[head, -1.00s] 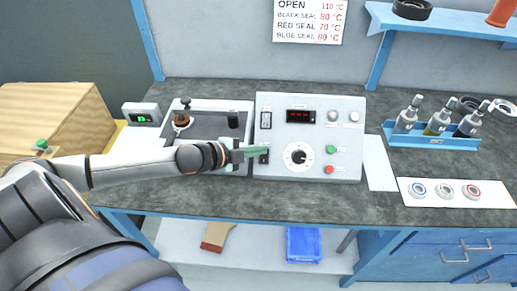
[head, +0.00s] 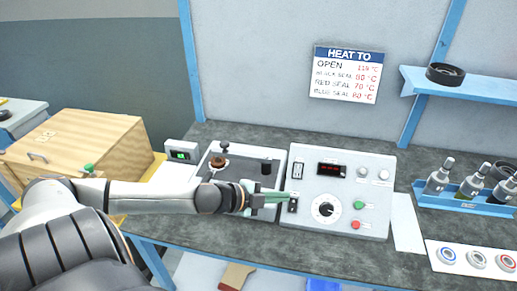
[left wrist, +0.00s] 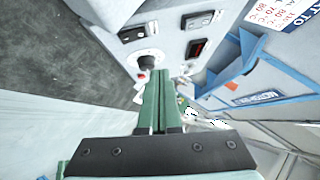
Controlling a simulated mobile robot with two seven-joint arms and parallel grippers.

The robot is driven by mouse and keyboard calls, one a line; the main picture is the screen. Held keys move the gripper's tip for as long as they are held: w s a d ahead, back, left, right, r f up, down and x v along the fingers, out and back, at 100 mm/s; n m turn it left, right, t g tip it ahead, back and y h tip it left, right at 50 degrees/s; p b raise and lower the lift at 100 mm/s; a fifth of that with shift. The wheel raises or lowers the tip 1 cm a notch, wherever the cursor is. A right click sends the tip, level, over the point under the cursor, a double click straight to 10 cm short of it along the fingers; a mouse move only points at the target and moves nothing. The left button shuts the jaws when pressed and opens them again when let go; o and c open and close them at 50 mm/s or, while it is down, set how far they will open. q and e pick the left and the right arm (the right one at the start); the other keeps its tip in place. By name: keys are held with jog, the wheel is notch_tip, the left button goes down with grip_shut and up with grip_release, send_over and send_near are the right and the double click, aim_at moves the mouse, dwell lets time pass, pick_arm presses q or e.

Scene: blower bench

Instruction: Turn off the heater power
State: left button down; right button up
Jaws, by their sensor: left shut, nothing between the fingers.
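The heater control box (head: 337,230) is a pale panel on the bench. It has a lit red display (head: 331,169), a black dial (head: 326,209), a green button (head: 359,205), a red button (head: 355,224) and an upper-left switch (head: 298,169). A lower-left black rocker switch (head: 293,206) is partly behind my fingers. My left gripper (head: 287,196) has green fingers, shut and empty, with tips at or just in front of this switch; I cannot tell if they touch. In the left wrist view the fingers (left wrist: 160,75) point toward the panel, near the dial (left wrist: 147,60). My right gripper is out of view.
Left of the box is a grey unit (head: 240,172) with a lever, beside a small green-lit display (head: 181,155). A wooden box (head: 85,145) stands further left. A blue rack (head: 460,197) of bottles and several rings on a white sheet (head: 440,265) are at right.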

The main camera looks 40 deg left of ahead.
pick_arm(q)
jog(key=r+v, duration=0.1)
jog(key=v, duration=0.6)
jog(key=shift+w+a, duration=0.25)
dwell(0.3)
dwell(0.7)
